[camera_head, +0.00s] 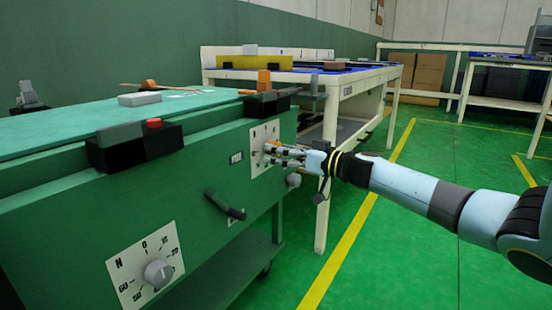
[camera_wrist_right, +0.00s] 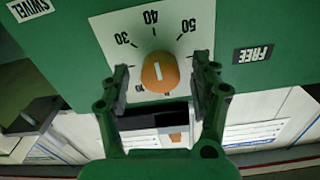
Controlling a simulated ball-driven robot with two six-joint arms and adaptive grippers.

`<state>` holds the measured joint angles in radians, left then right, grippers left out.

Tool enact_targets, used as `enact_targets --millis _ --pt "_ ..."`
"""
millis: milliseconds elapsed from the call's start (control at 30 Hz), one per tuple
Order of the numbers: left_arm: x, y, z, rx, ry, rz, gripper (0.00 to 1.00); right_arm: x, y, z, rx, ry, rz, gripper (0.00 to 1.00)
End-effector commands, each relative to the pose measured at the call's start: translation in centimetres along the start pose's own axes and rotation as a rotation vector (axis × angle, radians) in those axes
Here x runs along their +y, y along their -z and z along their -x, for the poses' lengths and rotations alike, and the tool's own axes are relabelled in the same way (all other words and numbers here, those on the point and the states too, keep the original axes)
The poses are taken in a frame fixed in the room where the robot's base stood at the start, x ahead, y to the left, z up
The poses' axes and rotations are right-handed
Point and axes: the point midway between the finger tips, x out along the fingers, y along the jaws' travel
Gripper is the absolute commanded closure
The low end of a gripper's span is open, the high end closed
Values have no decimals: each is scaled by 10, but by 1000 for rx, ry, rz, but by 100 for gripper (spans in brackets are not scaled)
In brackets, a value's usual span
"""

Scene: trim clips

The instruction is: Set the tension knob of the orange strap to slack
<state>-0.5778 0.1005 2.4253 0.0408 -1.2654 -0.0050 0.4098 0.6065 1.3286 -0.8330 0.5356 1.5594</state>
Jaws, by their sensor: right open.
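An orange knob (camera_wrist_right: 159,73) with a white pointer line sits on a white dial plate (camera_wrist_right: 131,27) in the right wrist view. The numbers 30, 40 and 50 show on its upper side; smaller marks below are partly hidden. My right gripper (camera_wrist_right: 162,80) is open, with one finger on each side of the knob; I cannot tell if they touch it. In the head view my right gripper (camera_head: 283,154) is at the far dial plate (camera_head: 257,140) on the green bench front, covering the knob there. An orange clip (camera_head: 264,80) stands above on a black block. My left gripper is not in view.
A grey knob (camera_head: 158,273) on a numbered plate is at the near left. A dark handle (camera_head: 225,205) juts out between the two plates. A black block with a red button (camera_head: 154,123) sits on the bench edge. Green floor to the right is clear.

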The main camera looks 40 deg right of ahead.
Motion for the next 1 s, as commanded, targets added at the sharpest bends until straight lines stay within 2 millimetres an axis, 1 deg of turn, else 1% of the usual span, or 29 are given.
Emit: enact_targets --millis 33,167,433,467,867,1000 --pt "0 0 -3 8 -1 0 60 1 -2 -6 0 -1 -1 37" --pt "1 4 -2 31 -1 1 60 0 -1 -14 0 0 -1 37" --pt "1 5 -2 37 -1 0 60 0 0 -15 -1 0 -1 37" --pt "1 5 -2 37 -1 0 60 0 0 -15 -1 0 0 40" --pt "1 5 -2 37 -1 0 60 0 0 -15 -1 0 0 92" --pt "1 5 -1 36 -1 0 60 0 0 -15 -1 0 4 93"
